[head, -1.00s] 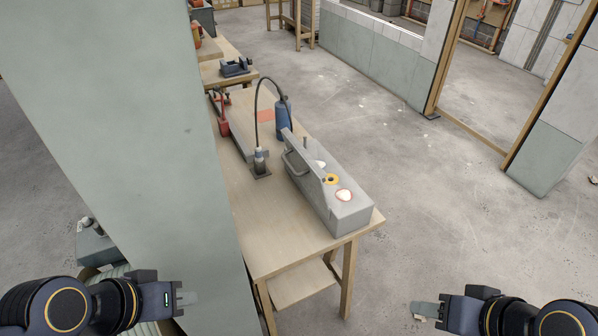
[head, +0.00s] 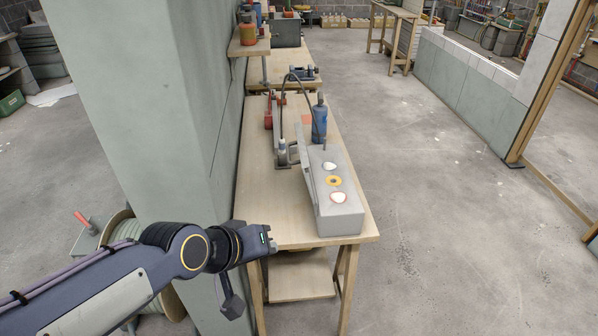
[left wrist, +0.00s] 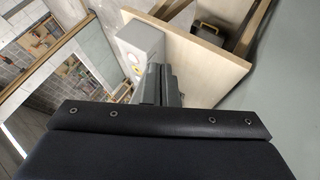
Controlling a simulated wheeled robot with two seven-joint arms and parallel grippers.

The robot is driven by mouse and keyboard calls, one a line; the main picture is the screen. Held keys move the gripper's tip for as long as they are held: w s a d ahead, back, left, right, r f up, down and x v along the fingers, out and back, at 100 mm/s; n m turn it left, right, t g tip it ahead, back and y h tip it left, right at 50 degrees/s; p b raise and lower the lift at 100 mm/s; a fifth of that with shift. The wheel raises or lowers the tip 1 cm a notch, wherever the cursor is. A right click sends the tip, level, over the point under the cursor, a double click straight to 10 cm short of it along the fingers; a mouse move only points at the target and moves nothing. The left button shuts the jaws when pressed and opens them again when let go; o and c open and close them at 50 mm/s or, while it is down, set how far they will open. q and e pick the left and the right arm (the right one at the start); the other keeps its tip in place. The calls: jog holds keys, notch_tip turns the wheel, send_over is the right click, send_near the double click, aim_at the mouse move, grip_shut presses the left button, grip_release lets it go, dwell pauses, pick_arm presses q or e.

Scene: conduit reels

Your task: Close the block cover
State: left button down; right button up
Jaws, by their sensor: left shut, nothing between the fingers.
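The grey block (head: 342,212) lies along the right side of the wooden bench (head: 264,190). Its top shows a white round spot, a yellow ring and a red-rimmed white spot. Its cover (head: 307,165) stands raised along the block's left edge, so the top is exposed. My left gripper (head: 272,246) is shut and empty at the bench's near left corner, apart from the block and cover. In the left wrist view the shut fingers (left wrist: 158,84) show in front of the block (left wrist: 141,45). My right gripper is out of view.
A blue bottle (head: 319,120) and a black hose (head: 284,92) stand behind the block. A grey-green pillar (head: 150,110) rises left of the bench. A cable reel (head: 122,228) is on the floor at left. The floor right of the bench is clear.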

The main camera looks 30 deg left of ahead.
aim_at(299, 163)
pick_arm(q)
jog(key=w+a+f+n+t+y+b, duration=0.35)
jog(key=w+a+n+t+b, duration=0.2)
jog(key=w+n, duration=0.4)
jog(key=w+a+f+n+t+y+b, duration=0.2)
jog(key=w+a+n+t+y+b, duration=0.25)
jog(key=w+a+n+b, duration=0.45)
jog(key=w+d+r+p, duration=0.1)
jog(key=w+p, duration=0.1)
jog(key=w, duration=0.3)
jog(key=w+d+r+n+p, duration=0.1)
jog(key=w+p, duration=0.1)
jog(key=w, duration=0.2)
jog(key=shift+w+r+g, duration=0.3)
jog(key=shift+w+r, duration=0.05)
jog(key=shift+w, duration=0.05)
jog(key=shift+d, duration=0.1)
